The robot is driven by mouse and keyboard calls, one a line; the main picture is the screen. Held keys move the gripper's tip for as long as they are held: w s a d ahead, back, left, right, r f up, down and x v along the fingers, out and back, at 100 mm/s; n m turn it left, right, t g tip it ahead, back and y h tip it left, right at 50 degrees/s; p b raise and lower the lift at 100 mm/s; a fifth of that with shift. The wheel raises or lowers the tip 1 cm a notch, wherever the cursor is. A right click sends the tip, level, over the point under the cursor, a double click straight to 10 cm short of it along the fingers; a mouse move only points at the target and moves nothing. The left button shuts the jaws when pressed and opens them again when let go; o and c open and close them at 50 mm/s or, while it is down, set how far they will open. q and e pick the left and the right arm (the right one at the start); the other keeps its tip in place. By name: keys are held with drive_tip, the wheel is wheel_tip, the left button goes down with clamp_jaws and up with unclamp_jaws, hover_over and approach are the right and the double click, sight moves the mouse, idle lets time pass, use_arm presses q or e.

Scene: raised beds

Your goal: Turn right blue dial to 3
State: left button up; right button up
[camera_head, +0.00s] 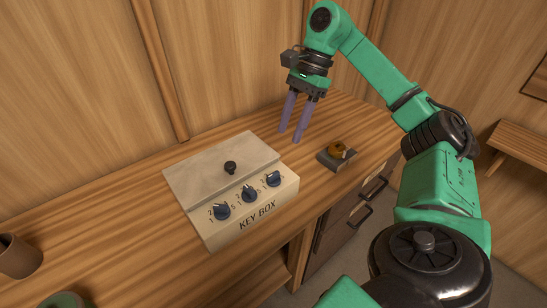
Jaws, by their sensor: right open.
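A cream key box (209,235) with "KEY BOX" on its front sits on the wooden counter. Three blue dials are on its sloped front: the left dial (222,212), the middle dial (249,194) and the right dial (273,179). The numbers around the right dial are too small to read for its setting. A black knob (230,167) stands on the lid. My right gripper (289,137) is open and empty, its purple fingers pointing down behind and to the right of the box, apart from the dials. My left gripper is not in view.
A small grey block with an orange-brown round piece (337,150) sits on the counter right of the box. A brown cup (18,257) stands at the left edge, with a green round object (66,300) at the bottom left. The wooden counter (120,205) is clear left of the box.

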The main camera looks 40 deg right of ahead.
drive_tip(key=b, duration=0.2)
approach(273, 174)
drive_tip(key=f, duration=0.1)
use_arm(q)
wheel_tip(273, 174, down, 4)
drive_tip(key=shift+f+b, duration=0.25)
drive_tip(key=shift+b, duration=0.1)
use_arm(e)
drive_tip(key=x, duration=0.7)
drive_tip(key=shift+w+a+f, duration=0.1)
drive_tip(key=shift+a+f, duration=0.05)
clamp_jaws()
